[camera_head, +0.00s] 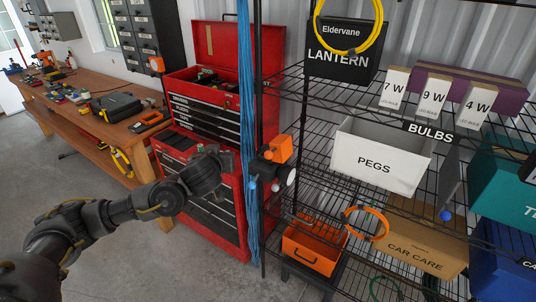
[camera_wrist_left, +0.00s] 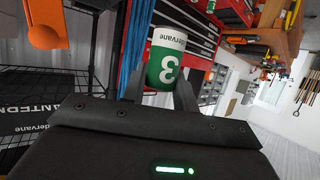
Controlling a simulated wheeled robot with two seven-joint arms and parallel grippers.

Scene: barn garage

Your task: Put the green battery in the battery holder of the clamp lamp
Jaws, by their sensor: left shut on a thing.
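The green battery (camera_wrist_left: 165,58), green and white with a "3" on it, is between the fingers of my left gripper (camera_wrist_left: 159,88) in the left wrist view. My left gripper also shows in the head view (camera_head: 212,170), in front of the red tool chest; I cannot make out the battery there. The clamp lamp (camera_head: 280,150), with an orange block, dark body and pale round head, is on the shelf post, right of my left gripper and apart from it. An orange part, likely the lamp's, shows in the left wrist view (camera_wrist_left: 46,24). I cannot make out the battery holder's opening. My right gripper is out of view.
The wire shelf (camera_head: 310,102) holds a white PEGS bin (camera_head: 350,150), bulb boxes and a CAR CARE box (camera_head: 425,240). Blue cords (camera_head: 247,120) hang between my left gripper and the lamp. The red tool chest (camera_head: 225,215) stands behind, a wooden workbench (camera_head: 120,125) left.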

